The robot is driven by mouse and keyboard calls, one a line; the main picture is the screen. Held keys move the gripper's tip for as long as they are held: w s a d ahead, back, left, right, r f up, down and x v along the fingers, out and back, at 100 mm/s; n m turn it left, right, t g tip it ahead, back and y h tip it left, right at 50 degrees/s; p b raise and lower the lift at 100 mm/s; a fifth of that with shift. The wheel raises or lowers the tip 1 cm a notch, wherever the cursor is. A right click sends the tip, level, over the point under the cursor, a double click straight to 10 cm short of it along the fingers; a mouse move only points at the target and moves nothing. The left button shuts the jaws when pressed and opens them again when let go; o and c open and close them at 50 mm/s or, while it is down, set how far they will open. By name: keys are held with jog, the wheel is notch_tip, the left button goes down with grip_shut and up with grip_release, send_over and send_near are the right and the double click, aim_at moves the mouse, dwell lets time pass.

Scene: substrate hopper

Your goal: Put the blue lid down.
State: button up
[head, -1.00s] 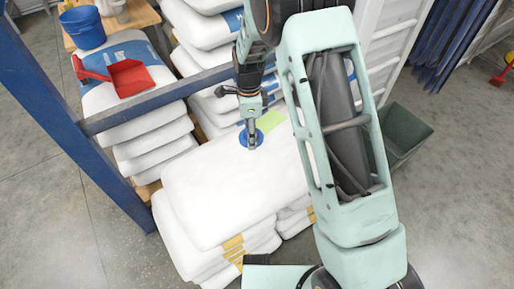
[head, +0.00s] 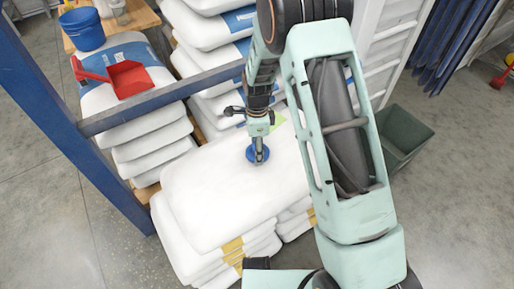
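The blue lid (head: 252,155) is a small round disc at the far right part of the top white sack (head: 215,200). My gripper (head: 259,157) points down at the lid, and its fingertips overlap it in the head view. The fingers hide part of the lid. The view is too small to tell whether they grip it, or whether the lid rests on the sack or hangs just above it.
A blue bucket (head: 82,30) and a red scoop (head: 127,78) stand on sacks and wood at the upper left. A blue rack post (head: 75,120) and a grey rail (head: 160,98) border the sack stack. A dark green bin (head: 402,135) stands on the right. The near sack top is clear.

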jog(key=o, duration=0.3)
jog(key=shift+r, duration=0.15)
notch_tip(320, 180, up, 12)
jog(key=shift+r+p, duration=0.1)
jog(key=shift+p, duration=1)
